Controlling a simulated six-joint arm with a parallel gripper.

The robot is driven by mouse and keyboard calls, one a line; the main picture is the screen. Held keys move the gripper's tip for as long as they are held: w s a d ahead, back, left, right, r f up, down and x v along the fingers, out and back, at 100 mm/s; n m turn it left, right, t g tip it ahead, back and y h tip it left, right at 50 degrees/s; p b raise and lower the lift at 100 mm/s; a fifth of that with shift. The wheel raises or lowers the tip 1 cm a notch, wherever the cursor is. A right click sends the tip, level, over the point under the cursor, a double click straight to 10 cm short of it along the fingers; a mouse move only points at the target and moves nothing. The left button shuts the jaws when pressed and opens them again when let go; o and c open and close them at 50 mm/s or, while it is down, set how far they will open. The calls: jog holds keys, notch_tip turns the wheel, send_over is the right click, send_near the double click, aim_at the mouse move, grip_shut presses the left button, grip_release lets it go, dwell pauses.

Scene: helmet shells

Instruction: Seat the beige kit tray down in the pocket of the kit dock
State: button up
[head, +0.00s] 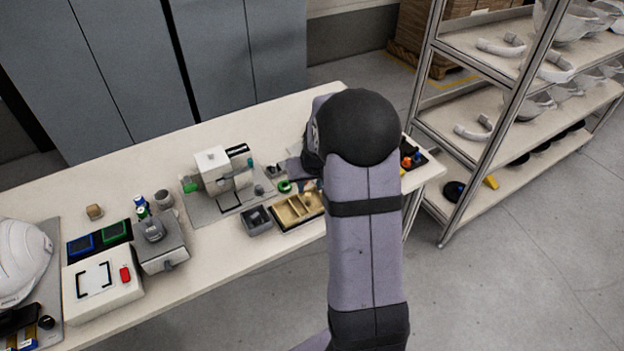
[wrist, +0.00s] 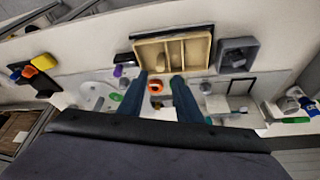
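The beige kit tray (head: 297,215), divided into compartments, lies near the front edge of the table; it also shows at the top of the wrist view (wrist: 172,40). A dark edge (wrist: 150,32) shows along the tray's side and may be the kit dock; I cannot tell how deep the tray sits in it. My gripper (wrist: 161,76) is open, its two blue-grey fingers apart with their tips close to the tray's near side in the picture. An orange ring (wrist: 155,87) appears between the fingers, apparently on the table. In the head view my arm hides part of this area.
A grey bin (head: 257,221) stands beside the tray; it shows also in the wrist view (wrist: 237,55). A white machine (head: 213,170) and a green ring (head: 284,186) are behind. Coloured parts (wrist: 32,68) lie at the wrist view's left. A shelf rack (head: 480,110) stands right of the table.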

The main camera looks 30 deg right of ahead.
jog(key=shift+b+v, duration=0.55)
jog(key=shift+v, duration=2.35)
jog(key=s+a+f+n+g, duration=0.1)
jog(key=s+a+f+g, duration=0.1)
jog(key=s+a, duration=0.6)
jog(key=s+a+f+n+g+y, duration=0.1)
jog(key=s+a+f+n+g, duration=0.1)
jog(key=s+a, duration=0.7)
jog(key=s, duration=0.4)
jog(key=shift+s+a+n, duration=0.2)
jog(key=shift+s+n, duration=0.1)
jog(key=shift+s, duration=0.1)
notch_tip(320, 180, down, 18)
jog(key=b, duration=1.7)
jog(key=shift+b, duration=0.35)
jog(key=shift+r, duration=0.2)
